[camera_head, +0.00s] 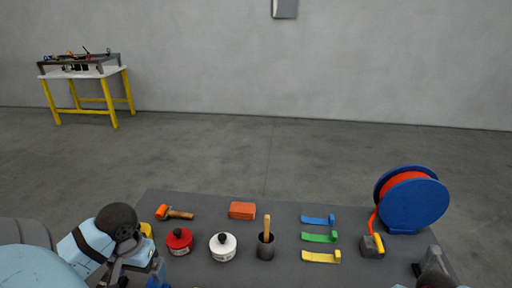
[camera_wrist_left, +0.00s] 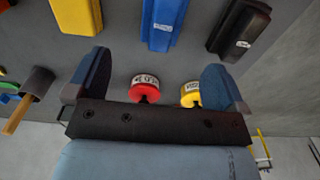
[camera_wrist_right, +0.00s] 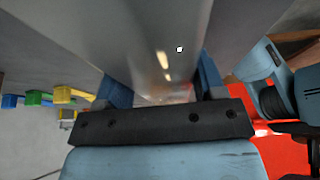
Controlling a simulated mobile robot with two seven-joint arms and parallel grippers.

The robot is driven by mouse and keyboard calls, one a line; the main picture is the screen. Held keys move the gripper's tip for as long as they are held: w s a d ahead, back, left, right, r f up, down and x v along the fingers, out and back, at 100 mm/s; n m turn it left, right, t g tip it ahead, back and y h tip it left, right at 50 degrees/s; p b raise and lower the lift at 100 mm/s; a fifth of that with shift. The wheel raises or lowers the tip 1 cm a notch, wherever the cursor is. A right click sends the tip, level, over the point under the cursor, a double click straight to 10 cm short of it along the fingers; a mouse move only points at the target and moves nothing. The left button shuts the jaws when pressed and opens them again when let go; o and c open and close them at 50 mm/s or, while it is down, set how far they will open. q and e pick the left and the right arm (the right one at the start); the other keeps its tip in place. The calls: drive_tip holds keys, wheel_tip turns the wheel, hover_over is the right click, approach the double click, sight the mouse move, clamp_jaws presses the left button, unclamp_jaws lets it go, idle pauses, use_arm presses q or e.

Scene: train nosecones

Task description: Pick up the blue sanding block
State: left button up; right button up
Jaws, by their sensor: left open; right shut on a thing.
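The blue sanding block (camera_wrist_left: 163,22) lies on the dark table between a yellow block (camera_wrist_left: 78,15) and a black block (camera_wrist_left: 238,28) in the left wrist view. My left gripper (camera_wrist_left: 155,82) is open and empty, its two blue fingers apart, with the blue block ahead of them. In the head view my left gripper (camera_head: 140,270) is at the table's left front, and the blue block cannot be made out clearly there. My right gripper (camera_wrist_right: 163,88) is shut on a smooth grey, shiny thing (camera_wrist_right: 130,40) that fills much of the right wrist view.
A red can (camera_head: 180,242), white can (camera_head: 222,247) and black cup (camera_head: 265,246) stand on the table, with a partly hidden yellow can (camera_wrist_left: 190,94).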

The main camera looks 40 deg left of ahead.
use_arm(q)
wheel_tip(320, 180, down, 6)
drive_tip(key=shift+r, duration=0.25)
drive_tip(key=f, duration=0.6)
drive_tip(key=shift+a+f, duration=0.2)
drive_tip(key=shift+a, duration=0.05)
drive_tip(key=c, duration=1.1)
wheel_tip(320, 180, up, 10)
drive_tip(key=shift+r, duration=0.1)
drive_tip(key=shift+c, duration=0.2)
